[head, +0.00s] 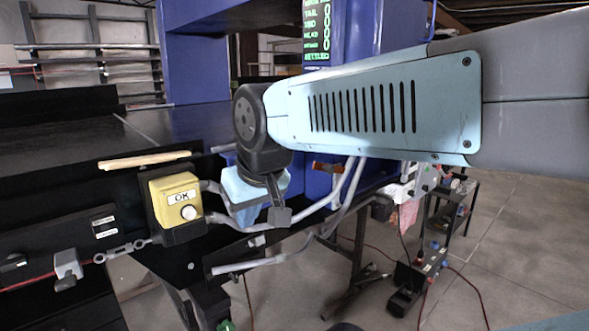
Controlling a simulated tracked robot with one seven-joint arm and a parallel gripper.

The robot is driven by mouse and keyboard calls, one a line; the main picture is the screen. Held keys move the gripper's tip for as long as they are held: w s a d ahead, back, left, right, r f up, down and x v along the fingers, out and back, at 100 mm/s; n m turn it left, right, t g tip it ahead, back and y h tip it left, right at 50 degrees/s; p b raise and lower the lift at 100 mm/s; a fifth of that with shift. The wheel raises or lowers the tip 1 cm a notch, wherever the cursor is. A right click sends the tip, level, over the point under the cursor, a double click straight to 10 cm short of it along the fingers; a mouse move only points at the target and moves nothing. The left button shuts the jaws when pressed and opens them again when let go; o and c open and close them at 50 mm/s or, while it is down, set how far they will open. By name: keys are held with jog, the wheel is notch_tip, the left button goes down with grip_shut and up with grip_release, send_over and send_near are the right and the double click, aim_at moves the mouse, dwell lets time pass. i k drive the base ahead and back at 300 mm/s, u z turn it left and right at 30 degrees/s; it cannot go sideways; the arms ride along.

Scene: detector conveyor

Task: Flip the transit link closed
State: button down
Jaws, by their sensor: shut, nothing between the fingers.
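A short grey metal link with ring-like ends (124,251) lies along the black front face of the conveyor, left of and below the yellow OK box. It looks like the transit link, but I cannot read a label on it. Its left ring sits near a small grey block (67,266); whether it is fastened there I cannot tell. My gripper (279,215) hangs pointing down to the right of the yellow box, well apart from the link. Its fingers are shut and empty.
The yellow OK box (176,196) with a round knob stands between the link and my gripper. Grey bent tubes (300,215) run behind and below my gripper. A red cord (32,284) leads left from the grey block. A wooden stick (145,160) lies on the conveyor's edge.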

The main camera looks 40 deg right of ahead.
aim_at(329, 169)
jog(key=z, duration=1.1)
